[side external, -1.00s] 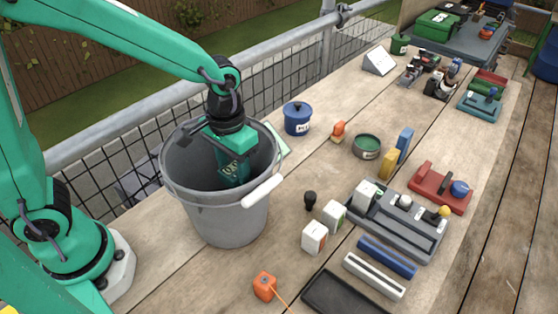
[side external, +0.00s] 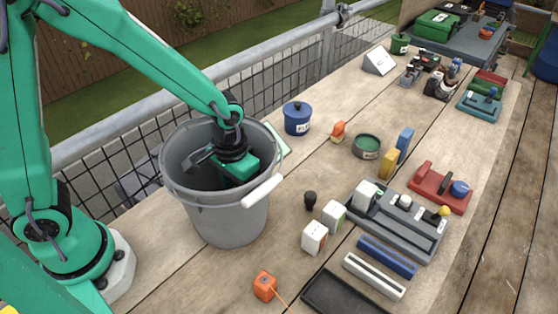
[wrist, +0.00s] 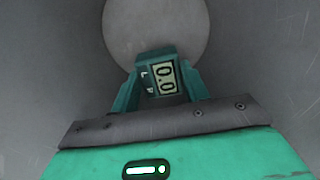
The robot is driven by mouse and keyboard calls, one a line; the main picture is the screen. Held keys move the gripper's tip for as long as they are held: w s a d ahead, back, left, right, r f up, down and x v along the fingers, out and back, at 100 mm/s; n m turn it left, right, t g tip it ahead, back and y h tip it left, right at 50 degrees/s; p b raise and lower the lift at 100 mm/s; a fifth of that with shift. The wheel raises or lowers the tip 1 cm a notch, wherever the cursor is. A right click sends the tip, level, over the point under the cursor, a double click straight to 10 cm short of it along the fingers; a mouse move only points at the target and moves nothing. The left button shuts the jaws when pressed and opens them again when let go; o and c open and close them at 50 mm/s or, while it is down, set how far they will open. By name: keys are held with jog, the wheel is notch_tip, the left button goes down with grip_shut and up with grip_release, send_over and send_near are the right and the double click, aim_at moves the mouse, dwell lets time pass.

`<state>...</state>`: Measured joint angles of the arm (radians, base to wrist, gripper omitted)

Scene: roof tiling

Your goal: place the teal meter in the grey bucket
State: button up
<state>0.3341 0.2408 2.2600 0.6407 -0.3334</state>
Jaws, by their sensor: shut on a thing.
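The grey bucket (side external: 228,216) stands upright on the wooden planks, its white handle grip hanging at the front right. My gripper (wrist: 160,88) is down inside the bucket, and its fingertips are hidden behind the bucket wall in the side view.
A blue lidded pot (side external: 297,118) stands behind the bucket to the right. An orange tape measure (side external: 265,286) lies in front, with white boxes (side external: 315,237) and a dark tray (side external: 345,296) to the right. A metal railing (side external: 115,125) runs behind the bucket.

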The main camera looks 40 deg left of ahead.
jog(key=shift+f, duration=1.85)
jog(key=shift+f, duration=0.15)
jog(key=o, duration=1)
jog(key=shift+o, duration=0.2)
jog(key=shift+r, duration=0.2)
jog(key=shift+r, duration=6)
